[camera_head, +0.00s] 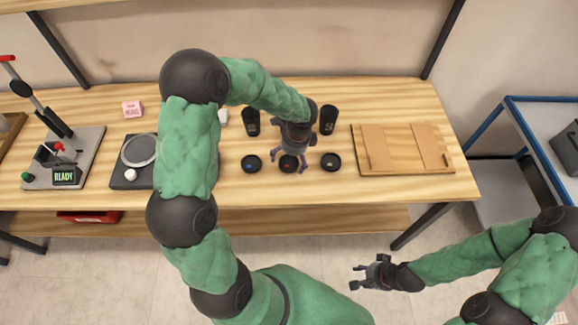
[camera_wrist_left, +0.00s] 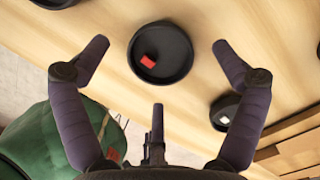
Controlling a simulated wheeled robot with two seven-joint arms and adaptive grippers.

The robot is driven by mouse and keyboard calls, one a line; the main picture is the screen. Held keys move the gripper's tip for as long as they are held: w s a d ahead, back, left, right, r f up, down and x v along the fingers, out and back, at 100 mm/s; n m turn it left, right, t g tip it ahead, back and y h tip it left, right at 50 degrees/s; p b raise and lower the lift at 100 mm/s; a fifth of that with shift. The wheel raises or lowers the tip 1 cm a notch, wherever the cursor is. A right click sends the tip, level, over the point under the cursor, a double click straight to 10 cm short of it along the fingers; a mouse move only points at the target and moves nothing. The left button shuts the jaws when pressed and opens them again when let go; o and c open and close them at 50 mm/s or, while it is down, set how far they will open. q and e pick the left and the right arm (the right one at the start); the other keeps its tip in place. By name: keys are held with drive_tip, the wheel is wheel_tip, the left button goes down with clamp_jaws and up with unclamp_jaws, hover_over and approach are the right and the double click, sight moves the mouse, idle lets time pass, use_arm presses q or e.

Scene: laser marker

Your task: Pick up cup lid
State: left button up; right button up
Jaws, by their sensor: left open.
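Three round black cup lids lie in a row on the wooden table. The left lid (camera_head: 251,163) has a blue mark, the middle lid (camera_head: 288,165) a red mark, and the right lid (camera_head: 331,162) a pale mark. My left gripper (camera_head: 290,164) is open and empty, pointing down over the middle lid and partly covering it. In the left wrist view the middle lid (camera_wrist_left: 160,65) shows between the spread fingertips of the left gripper (camera_wrist_left: 160,48), with gaps on both sides. The right lid (camera_wrist_left: 226,112) is partly behind a finger. My right gripper (camera_head: 358,277) is open and empty, away from the table.
Black cups stand behind the lids, one left (camera_head: 251,124) and one right (camera_head: 328,121) of my left gripper. A wooden tray (camera_head: 440,168) with brown boards lies right. A scale-like device (camera_head: 120,178), a lever press (camera_head: 85,150) and a pink block (camera_head: 132,108) are left.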

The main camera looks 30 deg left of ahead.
use_arm(q)
wheel_tip(320, 180, down, 2)
drive_tip(key=shift+a+f, duration=0.1)
drive_tip(key=shift+a, duration=0.05)
drive_tip(key=c, duration=1.1)
